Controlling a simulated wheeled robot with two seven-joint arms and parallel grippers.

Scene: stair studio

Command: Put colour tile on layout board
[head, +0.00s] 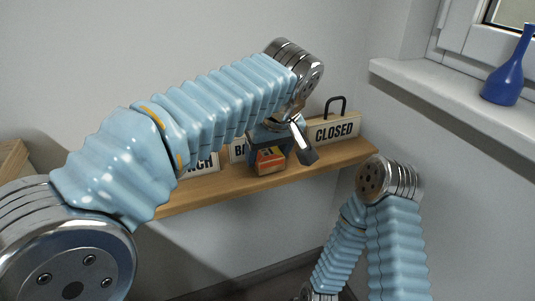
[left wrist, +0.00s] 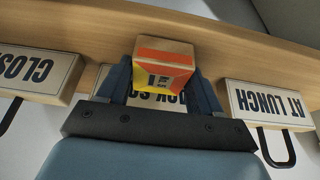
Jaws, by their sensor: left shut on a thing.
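A small orange, red and yellow block (head: 270,160) with a dark mark shows at the wooden shelf. It also shows in the left wrist view (left wrist: 165,66), between the two dark blue fingers. My left gripper (head: 267,143) is shut on this block, and the arm partly covers it from above. I cannot tell whether the block touches the shelf. No flat tile and no layout board can be made out. My right arm shows at the lower right in the head view, but its gripper is out of the picture.
The wooden shelf (head: 215,191) runs along the wall. A CLOSED sign (head: 333,130) with a black handle stands to the right of the block. An AT LUNCH sign (left wrist: 268,103) and a partly hidden BACK sign (head: 237,150) stand nearby. A blue vase (head: 508,72) is on the window sill.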

